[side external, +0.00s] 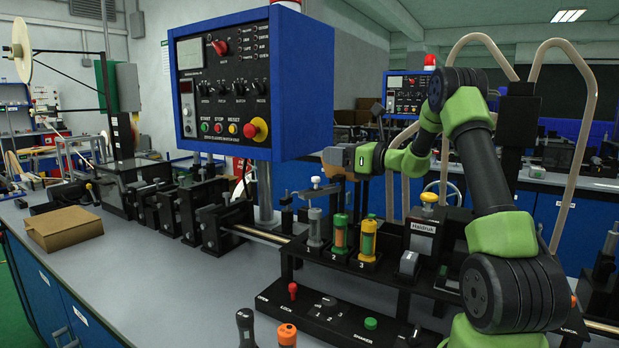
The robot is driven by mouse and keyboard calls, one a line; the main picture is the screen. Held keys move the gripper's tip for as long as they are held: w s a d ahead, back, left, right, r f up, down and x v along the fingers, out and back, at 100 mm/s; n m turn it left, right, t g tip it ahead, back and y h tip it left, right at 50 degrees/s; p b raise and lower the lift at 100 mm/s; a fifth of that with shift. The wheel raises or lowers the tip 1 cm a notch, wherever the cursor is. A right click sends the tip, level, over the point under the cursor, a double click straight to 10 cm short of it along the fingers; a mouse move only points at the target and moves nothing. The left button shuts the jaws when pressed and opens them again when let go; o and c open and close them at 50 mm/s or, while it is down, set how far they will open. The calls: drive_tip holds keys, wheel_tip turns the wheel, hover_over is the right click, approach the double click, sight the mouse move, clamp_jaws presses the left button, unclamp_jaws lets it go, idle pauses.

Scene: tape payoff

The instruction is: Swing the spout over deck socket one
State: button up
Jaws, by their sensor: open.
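My gripper (343,160) hangs above the black deck (385,275), at the end of my green and black arm. It is open, and I see nothing held in it. Deck socket one, marked 1 (313,246), is the left of three numbered sockets and has a grey cylinder (314,227) standing upright in it. A small silver arm (322,191), which looks like the spout, shows just above that cylinder, below and left of my gripper. I cannot tell whether it lies exactly over the socket. Its pivot is hard to make out.
A blue control box (255,85) stands at the left behind. A lower panel (320,308) carries a red lever and a green button. A cardboard box (65,229) lies on the bench.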

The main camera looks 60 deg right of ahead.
wheel_tip(320, 180, down, 6)
drive_tip(key=w, duration=0.7)
drive_tip(key=shift+w+f, duration=0.2)
drive_tip(key=shift+w, duration=0.1)
